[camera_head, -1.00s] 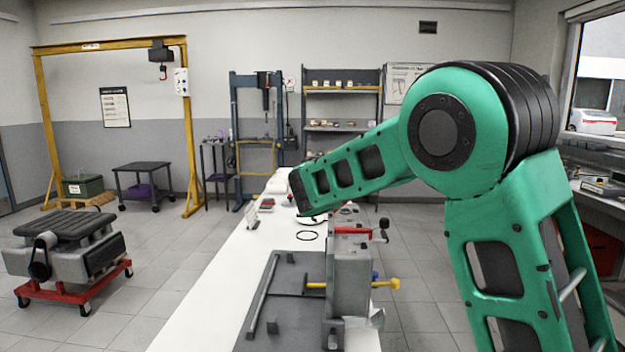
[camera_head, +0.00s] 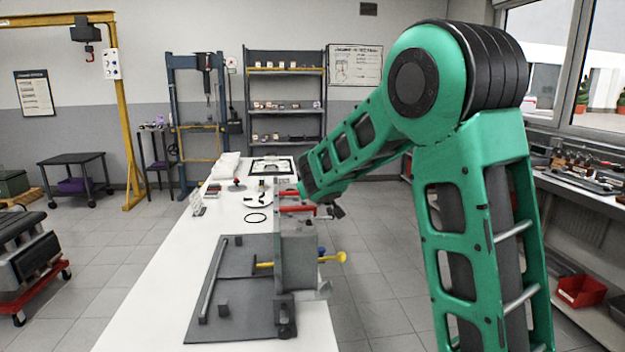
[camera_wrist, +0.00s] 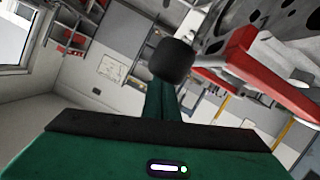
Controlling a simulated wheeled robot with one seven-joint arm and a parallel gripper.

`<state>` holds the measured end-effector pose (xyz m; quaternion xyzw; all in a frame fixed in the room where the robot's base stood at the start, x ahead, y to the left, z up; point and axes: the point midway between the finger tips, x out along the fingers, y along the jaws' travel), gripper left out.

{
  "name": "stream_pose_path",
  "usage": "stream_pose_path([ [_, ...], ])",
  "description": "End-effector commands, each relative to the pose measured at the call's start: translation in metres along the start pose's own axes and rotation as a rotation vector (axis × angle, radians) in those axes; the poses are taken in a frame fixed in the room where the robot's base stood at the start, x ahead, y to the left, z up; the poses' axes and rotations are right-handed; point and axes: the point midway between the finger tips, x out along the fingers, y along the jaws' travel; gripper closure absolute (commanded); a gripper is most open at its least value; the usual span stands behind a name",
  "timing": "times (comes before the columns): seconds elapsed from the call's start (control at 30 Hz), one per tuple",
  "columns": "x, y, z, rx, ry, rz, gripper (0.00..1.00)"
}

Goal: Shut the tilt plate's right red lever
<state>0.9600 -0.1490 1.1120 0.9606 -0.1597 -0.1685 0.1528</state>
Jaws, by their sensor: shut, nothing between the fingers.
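The tilt plate fixture (camera_head: 297,252), a grey upright block, stands at the right edge of the white bench. In the head view a red lever (camera_head: 297,209) lies across its top, and another red part (camera_head: 288,193) shows just behind. In the wrist view a large red lever (camera_wrist: 230,62) spans the upper right beside a grey metal part. My gripper (camera_wrist: 170,62) is shut and empty, its black fingertip just left of the red lever; I cannot tell whether they touch.
A yellow-knobbed rod (camera_head: 341,257) sticks out of the fixture's right side. A dark plate (camera_head: 232,312) lies on the bench in front.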

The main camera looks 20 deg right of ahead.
Motion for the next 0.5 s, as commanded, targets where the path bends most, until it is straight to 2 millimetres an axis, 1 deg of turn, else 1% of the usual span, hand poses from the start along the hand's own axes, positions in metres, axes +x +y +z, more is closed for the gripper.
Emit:
stream_pose_path([
  [0.03,0.001,0.0006,0.0042,0.01,-0.005,-0.003,1.0],
  [0.1,0.0017,0.0004,0.0065,0.025,-0.005,-0.007,1.0],
  [0.5,0.0035,-0.0011,0.0139,0.04,-0.015,-0.014,1.0],
])
